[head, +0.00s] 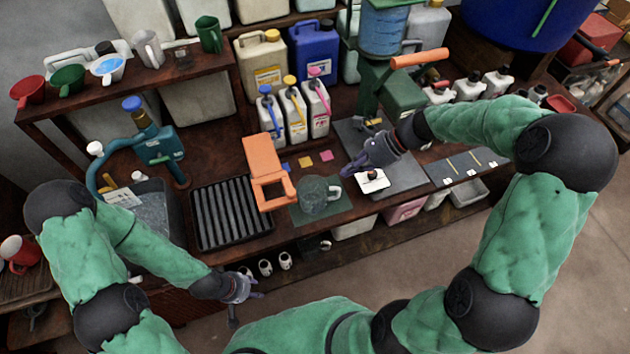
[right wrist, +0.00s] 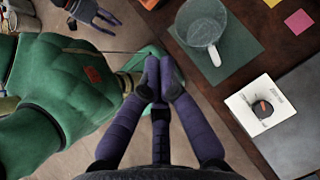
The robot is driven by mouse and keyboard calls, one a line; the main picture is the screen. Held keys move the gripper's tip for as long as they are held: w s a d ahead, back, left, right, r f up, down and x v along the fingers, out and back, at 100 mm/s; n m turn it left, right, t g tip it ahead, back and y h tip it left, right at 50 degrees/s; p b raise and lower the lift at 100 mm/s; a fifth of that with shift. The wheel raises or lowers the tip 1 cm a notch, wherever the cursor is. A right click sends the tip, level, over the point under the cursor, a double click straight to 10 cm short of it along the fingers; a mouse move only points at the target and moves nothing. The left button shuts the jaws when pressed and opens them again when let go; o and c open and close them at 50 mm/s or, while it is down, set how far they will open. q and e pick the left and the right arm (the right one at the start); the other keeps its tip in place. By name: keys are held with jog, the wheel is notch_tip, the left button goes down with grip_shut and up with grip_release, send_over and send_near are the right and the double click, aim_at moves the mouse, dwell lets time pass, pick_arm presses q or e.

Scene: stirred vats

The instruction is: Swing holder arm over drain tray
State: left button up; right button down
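The orange holder arm (head: 262,153), with a squarish open frame at its near end, lies between the drain tray and a clear mug. The black ribbed drain tray (head: 273,218) is left of it on the bench. The arm's near end overlaps the tray's right edge in the picture; I cannot tell its height. The clear mug (head: 318,196) stands on a dark green mat and also shows in the right wrist view (right wrist: 201,24). My right gripper (head: 352,170) is right of the mug, fingertips together and empty (right wrist: 160,80). My left gripper (head: 240,300) is low in front of the bench, fingers apart and empty.
A white dial plate (head: 372,181) sits under my right gripper, also in the right wrist view (right wrist: 258,105). Several bottles (head: 292,112) and coloured squares (head: 305,161) are behind the mug. A sink (head: 152,205) with a teal tap is left of the tray.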

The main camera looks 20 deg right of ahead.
pick_arm(q)
jog(key=shift+f+b, duration=2.15)
jog(key=shift+f, duration=0.05)
pick_arm(e)
jog(key=a+r+x, duration=0.2)
jog(key=x, duration=1)
jog(key=shift+w+a+f, duration=0.25)
jog(key=shift+w, duration=0.05)
jog(key=shift+a, duration=0.1)
